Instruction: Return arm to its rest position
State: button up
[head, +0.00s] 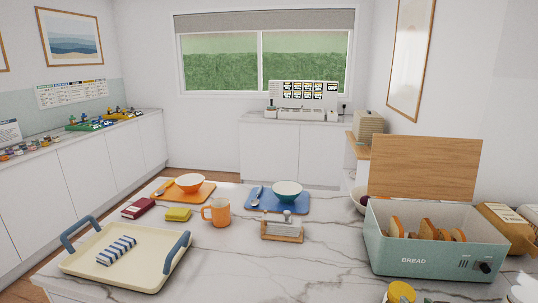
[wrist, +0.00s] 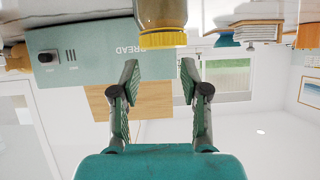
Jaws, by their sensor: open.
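My gripper (wrist: 160,75) shows in the wrist view, which is upside down. Its two fingers are spread apart with nothing between them. A jar with a yellow lid (wrist: 162,39) lies beyond the fingertips in that view, and a gap shows between lid and fingers. A yellow-lidded jar also stands at the bottom edge of the head view (head: 401,292), partly cut off. The green bread box (wrist: 85,50) is left of the fingers in the wrist view. I cannot make out my gripper in the head view.
The bread box (head: 420,240) stands open on the marble counter (head: 320,262) with bread inside. A cream tray (head: 95,266) with a striped cloth, an orange mug (head: 217,212), an orange bowl (head: 190,182), a teal bowl (head: 287,191) and a card holder (head: 282,232) occupy the counter. Its front middle is clear.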

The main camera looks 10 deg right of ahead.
jog(key=s+a+f+t+y, duration=0.1)
jog(key=s+a+f, duration=1.2)
jog(key=s+f, duration=0.2)
jog(key=s+a+r+n+t+y, duration=0.1)
jog(key=s+a, duration=0.1)
jog(key=s, duration=0.8)
jog(key=s+a+n+t+y, duration=0.1)
jog(key=s+a+n, duration=0.1)
jog(key=s, duration=0.9)
jog(key=shift+s+a+r, duration=0.25)
jog(key=shift+a+r, duration=0.15)
jog(key=shift+a, duration=0.45)
